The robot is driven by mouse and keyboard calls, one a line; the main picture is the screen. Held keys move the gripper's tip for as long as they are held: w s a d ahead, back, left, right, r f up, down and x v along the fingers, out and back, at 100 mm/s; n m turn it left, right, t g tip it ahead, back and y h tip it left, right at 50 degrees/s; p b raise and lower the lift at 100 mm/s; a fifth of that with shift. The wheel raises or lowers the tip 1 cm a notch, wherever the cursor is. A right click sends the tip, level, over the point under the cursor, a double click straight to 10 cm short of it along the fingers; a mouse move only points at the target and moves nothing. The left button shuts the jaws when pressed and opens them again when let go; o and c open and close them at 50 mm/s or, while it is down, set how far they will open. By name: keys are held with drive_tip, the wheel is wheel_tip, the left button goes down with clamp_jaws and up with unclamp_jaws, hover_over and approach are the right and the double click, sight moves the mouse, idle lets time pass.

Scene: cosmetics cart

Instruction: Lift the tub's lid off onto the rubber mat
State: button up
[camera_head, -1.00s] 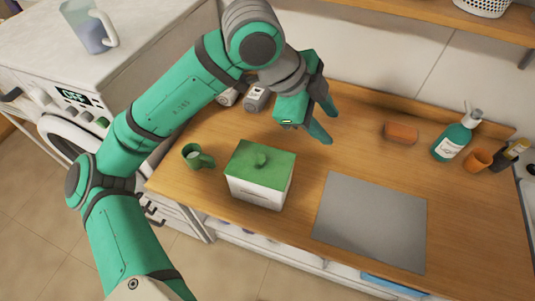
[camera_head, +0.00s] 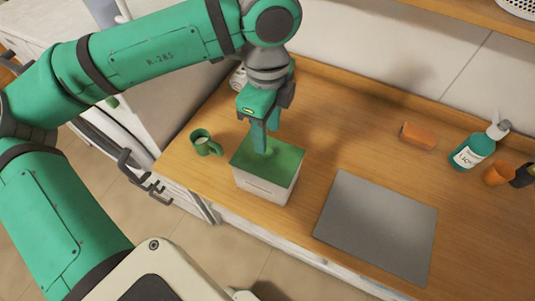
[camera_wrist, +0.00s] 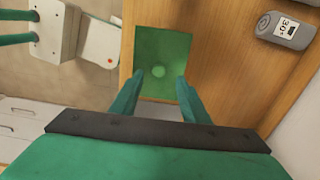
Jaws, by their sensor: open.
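The tub (camera_head: 262,189) is a white box on the wooden cart top, with its green lid (camera_head: 287,158) on it. I cannot tell how far above the lid the tips are. The grey rubber mat (camera_head: 377,228) lies flat and bare to the right of the tub.
A green mug (camera_head: 205,143) stands just left of the tub. An orange block (camera_head: 418,135), a teal pump bottle (camera_head: 474,150) and an orange cup (camera_head: 498,173) stand at the back right. A grey labelled container (camera_wrist: 286,30) shows in the wrist view. The wood between tub and mat is clear.

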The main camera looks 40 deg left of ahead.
sight(268, 151)
drive_tip(key=f, duration=0.4)
drive_tip(key=shift+s+d+f, duration=0.1)
drive_tip(key=shift+d+f, duration=0.1)
drive_tip(key=shift+f, duration=0.6)
clamp_jaws()
